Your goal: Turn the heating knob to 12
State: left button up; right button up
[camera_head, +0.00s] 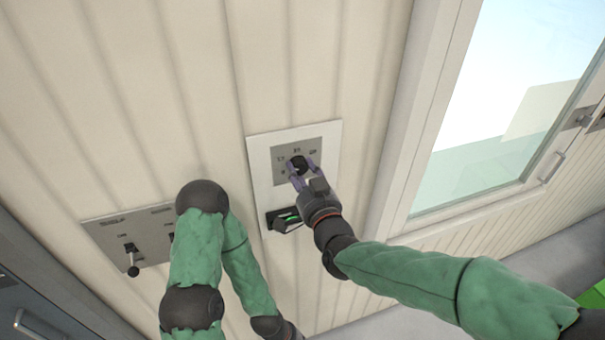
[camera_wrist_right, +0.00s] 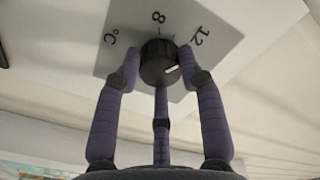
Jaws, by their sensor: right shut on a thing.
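The heating knob (camera_head: 299,163) is round and black, on a grey dial plate (camera_head: 321,139) fixed to a white wall panel. My right gripper (camera_head: 304,172) is shut on the knob. In the right wrist view, the fingers (camera_wrist_right: 160,70) stand around the knob (camera_wrist_right: 158,57), one on each side and one below. The plate (camera_wrist_right: 122,58) there shows "°C", "8" and "12". The knob's white mark points to the picture's right, lower than the "12". My left gripper (camera_head: 292,331) is at the bottom edge of the head view, mostly cut off and away from the dial.
A dark device with a green light (camera_head: 287,219) sits below the dial, close to my right gripper. A grey switch plate (camera_head: 112,229) with black levers is at the left, partly behind my left arm. A framed window (camera_head: 480,140) is at the right.

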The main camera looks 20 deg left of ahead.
jog(key=o, duration=1.1)
jog(key=shift+a+f, duration=0.1)
jog(key=shift+f, duration=0.05)
jog(key=shift+o, duration=0.2)
jog(key=shift+s, duration=0.1)
jog(key=v, duration=1.2)
jog(key=shift+f, duration=0.1)
jog(key=w+d+f+g+h+b, duration=0.1)
jog(key=d+f+g+h+b, duration=0.15)
jog(key=f, duration=0.95)
jog(key=w+d+f+m+g+h+b, duration=0.15)
jog(key=d+f, duration=0.25)
jog(key=f, duration=0.8)
jog(key=w+d+f+g+h+b, duration=0.1)
jog(key=d+f+g+b, duration=0.25)
jog(key=f, duration=0.85)
jog(key=s+d+f+g+b, duration=0.1)
jog(key=s+d+f+g, duration=0.1)
jog(key=s+f, duration=0.3)
jog(key=s+d+f+m+g+b, duration=0.1)
jog(key=s+f, duration=0.4)
jog(key=f, duration=0.8)
jog(key=s+d+f+g+h+b, duration=0.1)
jog(key=s+d+f+g+b, duration=0.2)
jog(key=f, duration=0.6)
jog(key=s+d+g, duration=0.1)
jog(key=s+d, duration=0.1)
jog(key=s, duration=0.1)
jog(key=shift+m, duration=0.35)
